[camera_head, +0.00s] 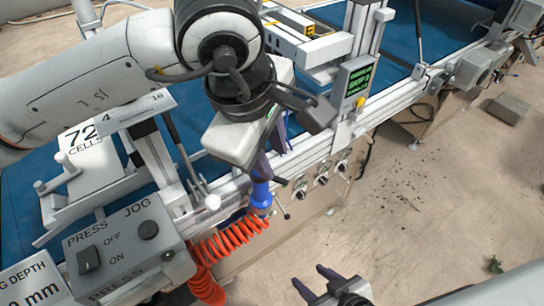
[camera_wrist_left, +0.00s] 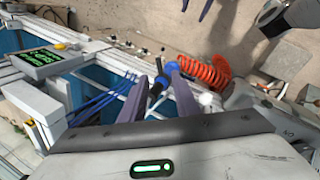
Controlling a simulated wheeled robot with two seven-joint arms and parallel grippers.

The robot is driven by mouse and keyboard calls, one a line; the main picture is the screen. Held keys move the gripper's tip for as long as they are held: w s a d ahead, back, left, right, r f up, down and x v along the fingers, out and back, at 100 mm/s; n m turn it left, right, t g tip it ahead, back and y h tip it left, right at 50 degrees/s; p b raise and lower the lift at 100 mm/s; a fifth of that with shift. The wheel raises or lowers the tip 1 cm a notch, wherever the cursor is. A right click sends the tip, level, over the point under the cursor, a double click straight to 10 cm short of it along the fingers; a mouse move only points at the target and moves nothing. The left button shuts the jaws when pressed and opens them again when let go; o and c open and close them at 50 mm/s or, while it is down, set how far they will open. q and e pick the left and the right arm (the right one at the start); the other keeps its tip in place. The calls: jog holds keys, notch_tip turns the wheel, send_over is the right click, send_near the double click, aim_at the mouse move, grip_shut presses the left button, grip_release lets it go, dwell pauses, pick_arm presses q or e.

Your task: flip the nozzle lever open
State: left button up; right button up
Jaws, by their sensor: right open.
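A blue nozzle (camera_head: 261,194) with an orange coiled hose hangs at the front rail of the machine. It also shows in the left wrist view (camera_wrist_left: 159,84), between the fingertips. A small dark lever-like part (camera_head: 280,181) sticks out to the right beside the nozzle's top; its exact position is hard to make out. My left gripper (camera_head: 275,164) points down just above the nozzle, with its purple-grey fingers apart. Whether a finger touches the nozzle or lever cannot be told. My right gripper (camera_head: 317,282) is open and empty, low at the bottom edge, away from the nozzle.
The orange hose (camera_head: 228,241) coils down left of the nozzle. Several small valves (camera_head: 321,179) sit on the rail to the right. A display box (camera_head: 352,82) stands above the rail, and a grey switch box (camera_head: 128,245) is at lower left. The floor at right is mostly clear.

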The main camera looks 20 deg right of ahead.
aim_at(280, 179)
pick_arm(q)
jog(key=p+x, duration=0.1)
jog(key=x, duration=0.9)
jog(key=shift+w+a, duration=0.1)
pick_arm(e)
jog(key=shift+s+d+r, duration=0.1)
jog(key=shift+s+r, duration=0.15)
jog(key=shift+r, duration=0.2)
pick_arm(q)
grip_shut()
jog(key=shift+w+f+n+b, duration=0.2)
jog(key=shift+n+b, duration=0.2)
jog(key=shift+b, duration=0.45)
jog(key=shift+d+r+n, duration=0.25)
jog(key=shift+n, duration=0.05)
grip_release()
pick_arm(e)
jog(key=shift+w+a+f, duration=0.25)
jog(key=shift+w+f, duration=0.05)
jog(key=shift+f, duration=0.3)
